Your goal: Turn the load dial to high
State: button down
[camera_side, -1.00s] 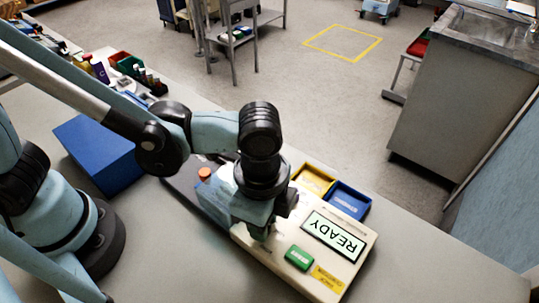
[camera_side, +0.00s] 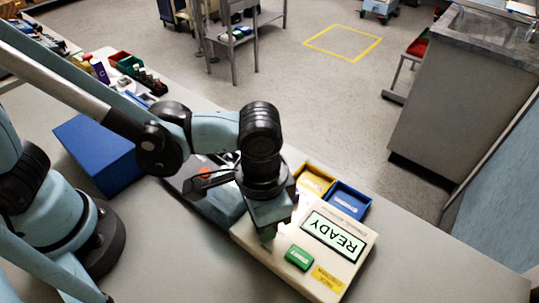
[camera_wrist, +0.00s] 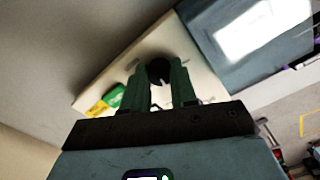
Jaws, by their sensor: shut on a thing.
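The beige pump (camera_side: 357,240) lies on the bench with a lit display (camera_side: 333,237) that reads READY. The load dial (camera_wrist: 157,68) is a dark round knob on the beige face in the wrist view, with a small pale mark near its lower edge. My gripper (camera_side: 268,236) points down over the pump's left part and hides the dial in the side view. In the wrist view my gripper's (camera_wrist: 161,76) two green fingers stand on either side of the dial, shut on it. The dial's scale and setting cannot be read.
A blue-grey unit adjoins on the left. A blue box (camera_side: 95,150) stands further left. The right bench is clear.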

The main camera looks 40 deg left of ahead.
jog(key=shift+n, duration=0.9)
jog(key=c, duration=0.9)
grip_release()
jog(key=shift+r, duration=0.1)
notch_tip(320, 180, up, 12)
jog(key=shift+f, duration=0.1)
